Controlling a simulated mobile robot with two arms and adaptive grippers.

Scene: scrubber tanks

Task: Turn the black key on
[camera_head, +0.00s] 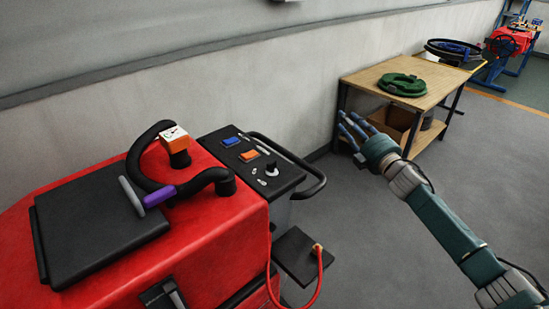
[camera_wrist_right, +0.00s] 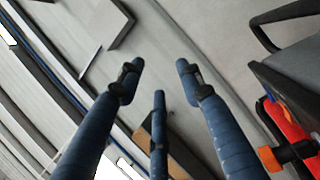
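The red scrubber (camera_head: 215,240) stands at the left of the head view with a black control panel (camera_head: 285,180) at its right end. The panel carries a blue switch (camera_head: 232,141), an orange switch (camera_head: 250,156) and a dark knob on a pale base (camera_head: 271,168). Small pale fittings sit beside the knob; I cannot tell for certain which part is the black key. My right gripper (camera_head: 354,130) is open and empty, right of the panel and well apart from it. Its blue fingers (camera_wrist_right: 159,85) are spread with nothing between them in the right wrist view. My left gripper is out of view.
A black handle bar (camera_head: 305,168) loops around the panel's right side. A wooden table (camera_head: 365,80) with a green coiled hose (camera_head: 402,85) stands behind my right gripper. A red cable (camera_head: 318,280) hangs in front of the scrubber. Grey floor (camera_head: 370,240) lies open between them.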

